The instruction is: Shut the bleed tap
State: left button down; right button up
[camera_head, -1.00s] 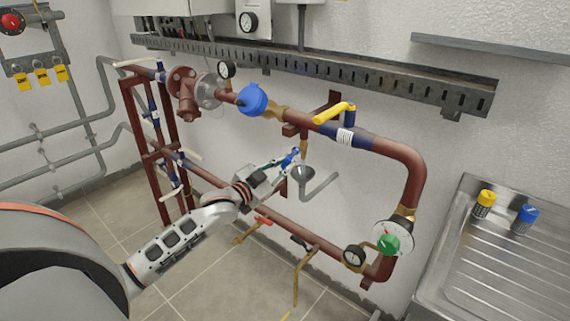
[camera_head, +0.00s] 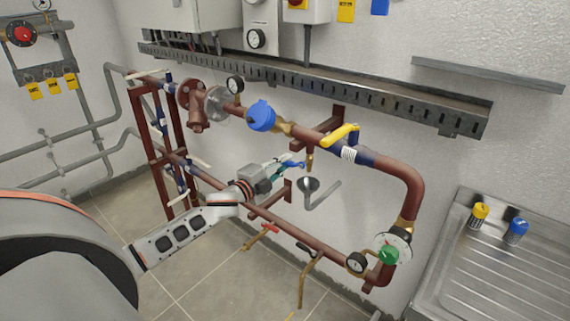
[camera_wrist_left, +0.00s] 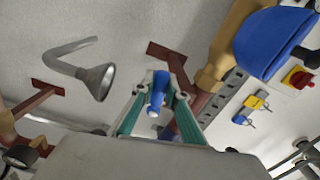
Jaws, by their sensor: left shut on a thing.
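The bleed tap's blue lever (camera_head: 294,164) is at the short brass outlet (camera_head: 309,161) below the upper red-brown pipe. It lies nearly level in the head view. My left gripper (camera_head: 283,166) reaches in from the left and is shut on the lever. In the left wrist view the blue lever (camera_wrist_left: 158,90) sits between the green-edged fingers. The fingers hide part of it, and the tap's body is hard to make out. A grey funnel (camera_head: 308,184) with a bent drain pipe is below the outlet. My right gripper is not in view.
A yellow-handled valve (camera_head: 341,134) and a blue capped fitting (camera_head: 261,116) are on the pipe above my gripper. A lower pipe (camera_head: 300,233) with gauges and taps runs beneath my arm. A steel drainer (camera_head: 490,275) stands at right.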

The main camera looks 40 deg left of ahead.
pick_arm(q)
jog(key=shift+r+m+p, duration=0.4)
jog(key=shift+r+m, duration=0.05)
jog(key=shift+m, duration=0.55)
jog(key=c, duration=2)
grip_release()
jog(key=shift+r, duration=0.1)
jog(key=shift+s+a, duration=0.2)
jog(key=shift+s, duration=1.8)
jog(key=shift+s+a, duration=0.15)
jog(key=shift+s, duration=1.85)
